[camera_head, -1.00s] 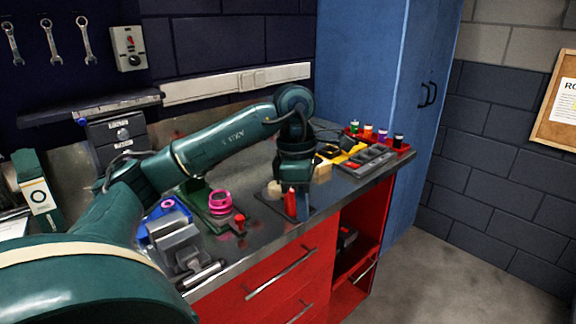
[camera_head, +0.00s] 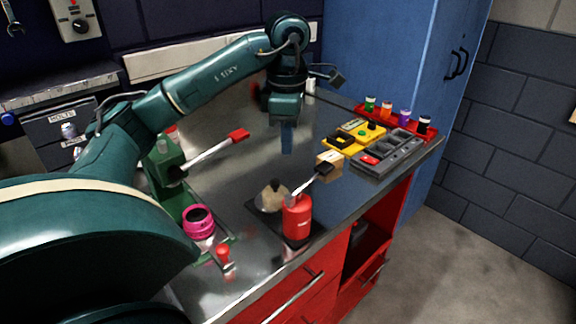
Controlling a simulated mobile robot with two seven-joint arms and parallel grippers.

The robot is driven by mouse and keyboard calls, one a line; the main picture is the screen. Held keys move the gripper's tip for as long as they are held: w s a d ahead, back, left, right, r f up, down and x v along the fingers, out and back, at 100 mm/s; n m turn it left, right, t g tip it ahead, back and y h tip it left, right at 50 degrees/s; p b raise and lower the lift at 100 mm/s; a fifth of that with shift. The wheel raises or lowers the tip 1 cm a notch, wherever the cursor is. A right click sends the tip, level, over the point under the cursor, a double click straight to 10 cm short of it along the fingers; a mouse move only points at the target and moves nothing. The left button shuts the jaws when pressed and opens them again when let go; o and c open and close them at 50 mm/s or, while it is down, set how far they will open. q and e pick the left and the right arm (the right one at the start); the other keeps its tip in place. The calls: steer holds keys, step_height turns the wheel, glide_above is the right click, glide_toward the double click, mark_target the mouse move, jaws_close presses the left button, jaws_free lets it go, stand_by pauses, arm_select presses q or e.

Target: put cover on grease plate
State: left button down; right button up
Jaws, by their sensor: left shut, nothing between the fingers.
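A dark square plate (camera_head: 316,228) lies near the bench's front edge. The canister hides part of the plate. I cannot tell which piece is the cover or whether one rests on the grease. My left gripper (camera_head: 287,142) points down, shut and empty, behind and above these pieces, apart from them. My right gripper is not in view.
A pink ring (camera_head: 199,222) and a green vise-like tool with a red-tipped handle (camera_head: 238,136) are left. A yellow tray (camera_head: 355,138), a grey tray (camera_head: 389,153) and a red rack of small bottles (camera_head: 420,133) are right. The bench middle is bare metal.

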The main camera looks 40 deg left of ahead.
mark_target(279, 181)
arm_select(q)
step_height(279, 181, down, 10)
steer(key=shift+s+r+b, duration=0.1)
steer(key=shift+b, duration=0.3)
steer(key=shift+s+a+b, duration=0.3)
steer(key=shift+a, duration=0.15)
steer(key=shift+s+a, duration=0.2)
steer(key=shift+a, duration=0.05)
steer(key=shift+r, duration=0.1)
